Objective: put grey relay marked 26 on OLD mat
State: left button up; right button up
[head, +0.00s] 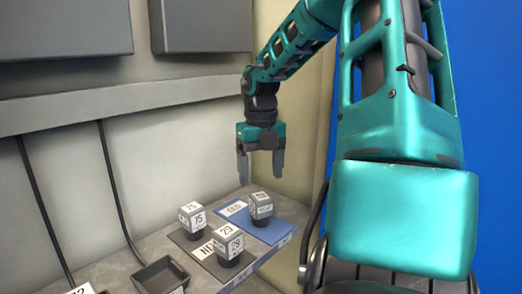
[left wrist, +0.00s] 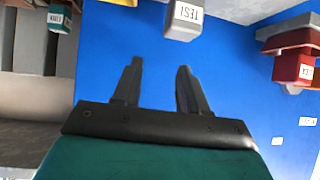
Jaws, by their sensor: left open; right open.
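A grey relay (head: 260,206) stands on the blue OLD mat (head: 274,232); its mark is too small to read for certain. My right gripper (head: 261,168) is open and empty, fingers pointing down, above this relay and apart from it. Two more grey relays, marked 15 (head: 192,217) and 29 (head: 228,241), stand on the dark NEW mat (head: 186,243) beside it. My left gripper (left wrist: 158,72) shows only in the left wrist view, open with nothing between its fingers.
An empty dark tray (head: 161,277) lies left of the NEW mat on the grey shelf. Dark cables hang down the wall. The left wrist view shows a box labelled TEST (left wrist: 187,17) and a red container (left wrist: 292,66) before a blue surface.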

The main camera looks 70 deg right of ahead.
aim_at(261, 196)
jog(key=shift+r, duration=2.3)
jog(key=shift+f, duration=0.1)
